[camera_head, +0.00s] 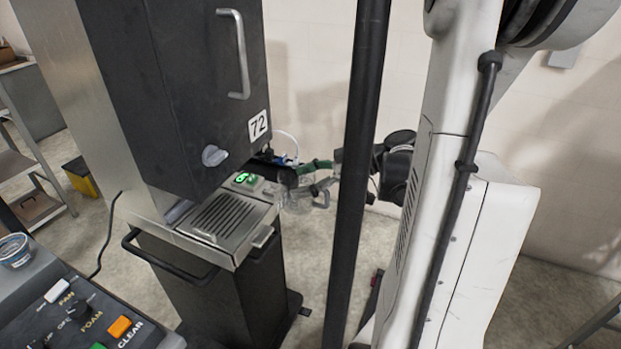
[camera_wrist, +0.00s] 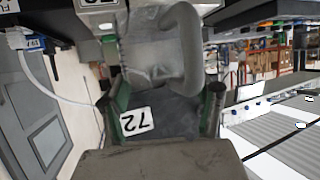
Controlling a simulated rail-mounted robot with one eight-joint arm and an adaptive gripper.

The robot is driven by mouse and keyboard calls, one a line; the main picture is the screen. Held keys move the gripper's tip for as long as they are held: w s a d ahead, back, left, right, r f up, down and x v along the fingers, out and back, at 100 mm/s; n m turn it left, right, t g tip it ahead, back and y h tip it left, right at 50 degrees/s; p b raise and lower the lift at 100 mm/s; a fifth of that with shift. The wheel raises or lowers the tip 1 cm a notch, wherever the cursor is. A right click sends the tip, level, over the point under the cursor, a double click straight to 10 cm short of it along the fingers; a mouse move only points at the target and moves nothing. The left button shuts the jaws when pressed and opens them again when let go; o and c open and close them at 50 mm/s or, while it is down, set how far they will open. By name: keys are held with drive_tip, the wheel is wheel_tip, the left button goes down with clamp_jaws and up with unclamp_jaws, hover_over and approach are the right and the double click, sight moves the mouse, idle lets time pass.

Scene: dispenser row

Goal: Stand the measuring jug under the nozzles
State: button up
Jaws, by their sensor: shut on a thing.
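The clear measuring jug (camera_head: 298,197) hangs just right of the drip tray, outside the dispenser, at about tray height. It is see-through and hard to outline in the head view. In the wrist view its grey handle (camera_wrist: 193,55) curves large at the top, with the jug's clear wall left of it. My gripper (camera_wrist: 165,98), with green-edged fingers, is shut on the jug. In the head view the gripper (camera_head: 318,166) is partly hidden by a dark post. Dispenser 72 (camera_head: 200,75) stands at left; its nozzles are hidden. Its slotted drip tray (camera_head: 222,217) looks empty.
A green-lit display (camera_head: 245,180) sits at the tray's back right. A black rail (camera_head: 165,262) runs along the tray's front. A control panel (camera_head: 90,318) fills the lower left. A dark post (camera_head: 357,150) crosses the head view. The floor right of the dispenser looks clear.

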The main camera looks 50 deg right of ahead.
drive_tip(key=shift+w+d+r+x, duration=0.2)
drive_tip(key=shift+w+r+x, duration=0.25)
drive_tip(key=shift+x, duration=2.3)
drive_tip(key=shift+w+d+r+x, duration=0.15)
drive_tip(key=shift+w+r+x, duration=0.3)
drive_tip(key=shift+x, duration=2.3)
drive_tip(key=shift+w+d+r+x, duration=0.25)
drive_tip(key=shift+r+x, duration=0.4)
drive_tip(key=shift+x, duration=2.1)
drive_tip(key=shift+f+b, duration=0.45)
drive_tip(key=shift+b, duration=0.3)
drive_tip(key=o, duration=1.3)
